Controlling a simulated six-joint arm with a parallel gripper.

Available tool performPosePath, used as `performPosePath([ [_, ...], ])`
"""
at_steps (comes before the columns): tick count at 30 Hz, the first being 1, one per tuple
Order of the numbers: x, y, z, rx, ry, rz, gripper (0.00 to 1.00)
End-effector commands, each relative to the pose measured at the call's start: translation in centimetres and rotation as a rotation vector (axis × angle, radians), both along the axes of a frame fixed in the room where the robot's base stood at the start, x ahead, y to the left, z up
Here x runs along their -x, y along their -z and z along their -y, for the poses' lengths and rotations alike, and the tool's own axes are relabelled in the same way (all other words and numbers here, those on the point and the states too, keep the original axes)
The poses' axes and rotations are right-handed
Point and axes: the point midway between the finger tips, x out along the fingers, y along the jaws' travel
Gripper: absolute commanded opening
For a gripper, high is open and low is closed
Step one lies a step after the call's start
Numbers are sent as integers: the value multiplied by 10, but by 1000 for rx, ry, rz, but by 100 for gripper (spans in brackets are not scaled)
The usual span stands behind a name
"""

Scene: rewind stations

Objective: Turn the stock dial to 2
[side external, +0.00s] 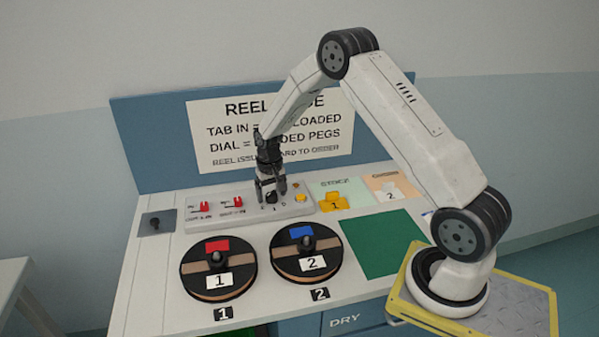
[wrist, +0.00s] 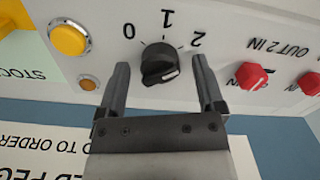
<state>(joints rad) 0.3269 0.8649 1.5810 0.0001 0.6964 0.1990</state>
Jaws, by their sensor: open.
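The stock dial (wrist: 158,62) is a black knob on a light panel, with 0, 1 and 2 printed around it in the wrist view. A white mark shows on the knob's right side, on the side of the 2; I cannot tell exactly which number it points to. My gripper (wrist: 160,66) is open, with one finger on each side of the knob and visible gaps between. In the side view my gripper (side external: 271,188) points down at the panel and mostly hides the dial.
A yellow button (wrist: 68,39) and small amber lamp (wrist: 88,84) sit left of the dial in the wrist view; red switches (wrist: 251,76) sit right. The side view shows reel 1 (side external: 217,247), reel 2 (side external: 307,236) and a bare green mat (side external: 378,244) in front.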

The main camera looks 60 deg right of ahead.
Motion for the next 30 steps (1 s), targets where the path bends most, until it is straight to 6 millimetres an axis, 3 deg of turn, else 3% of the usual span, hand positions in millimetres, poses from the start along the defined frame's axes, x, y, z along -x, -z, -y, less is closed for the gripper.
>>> performPosePath([
  [8, -1, -15, 0, 1, 0, 3, 87],
  [21, 0, -68, 0, 1, 0, 1, 87],
  [30, 0, -78, 0, 0, 0, 0, 87],
])
